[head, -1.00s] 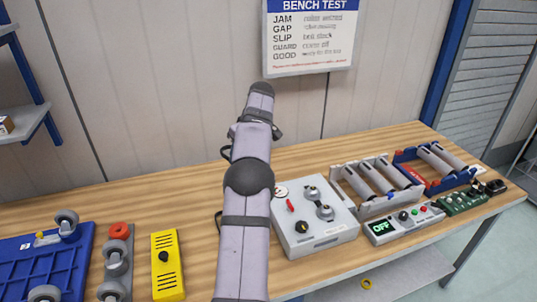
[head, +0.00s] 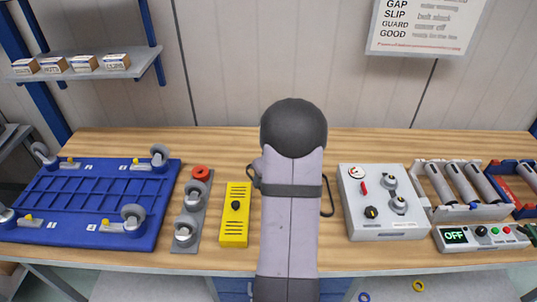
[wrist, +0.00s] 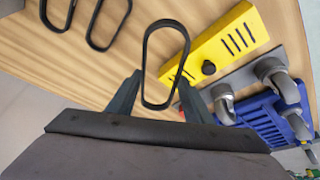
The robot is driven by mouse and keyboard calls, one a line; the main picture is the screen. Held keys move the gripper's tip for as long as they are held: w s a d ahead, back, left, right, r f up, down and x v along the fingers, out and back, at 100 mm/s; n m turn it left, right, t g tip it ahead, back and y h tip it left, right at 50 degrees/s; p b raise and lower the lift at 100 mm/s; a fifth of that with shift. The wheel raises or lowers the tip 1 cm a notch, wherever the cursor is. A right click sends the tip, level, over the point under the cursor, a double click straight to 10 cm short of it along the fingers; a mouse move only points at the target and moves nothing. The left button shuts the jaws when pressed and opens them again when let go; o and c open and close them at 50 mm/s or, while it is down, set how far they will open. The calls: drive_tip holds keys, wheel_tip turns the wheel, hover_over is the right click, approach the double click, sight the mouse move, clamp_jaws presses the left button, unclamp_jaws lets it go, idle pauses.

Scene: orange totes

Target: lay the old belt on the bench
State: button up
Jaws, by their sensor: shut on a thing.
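A black belt loop (wrist: 146,62) is held between the fingers of my gripper (wrist: 158,82) in the wrist view, its far end sticking out past the fingertips over the bench (wrist: 80,75). The belt is one narrow closed loop. Whether it touches the wood I cannot tell. Two more black belt loops (wrist: 109,22) lie at the top left of the wrist view, on the wood.
A yellow slotted box (head: 235,228) stands just left of my arm, with a grey caster plate (head: 187,215) and a blue caster base (head: 85,205) further left. A grey control box (head: 385,220) and roller frames (head: 465,212) stand right. The back strip of bench is clear.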

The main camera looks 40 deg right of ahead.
wheel_tip(320, 180, down, 5)
drive_tip(key=s+m+h, duration=0.1)
drive_tip(key=s+m, duration=0.2)
drive_tip(key=w+d+m, duration=0.1)
drive_tip(key=w+d+r+m+g+h, duration=0.1)
drive_tip(key=w+m, duration=0.1)
drive_tip(key=shift+w+d+r, duration=0.15)
drive_tip(key=shift+w+d, duration=0.1)
drive_tip(key=shift+d, duration=0.15)
drive_tip(key=shift+m, duration=0.3)
drive_tip(key=shift+f+b, duration=1.85)
drive_tip(key=shift+f, duration=0.65)
drive_tip(key=shift+s+f+b, duration=0.1)
drive_tip(key=shift+f+b, duration=1.45)
drive_tip(key=shift+f, duration=0.4)
drive_tip(key=o, duration=1.1)
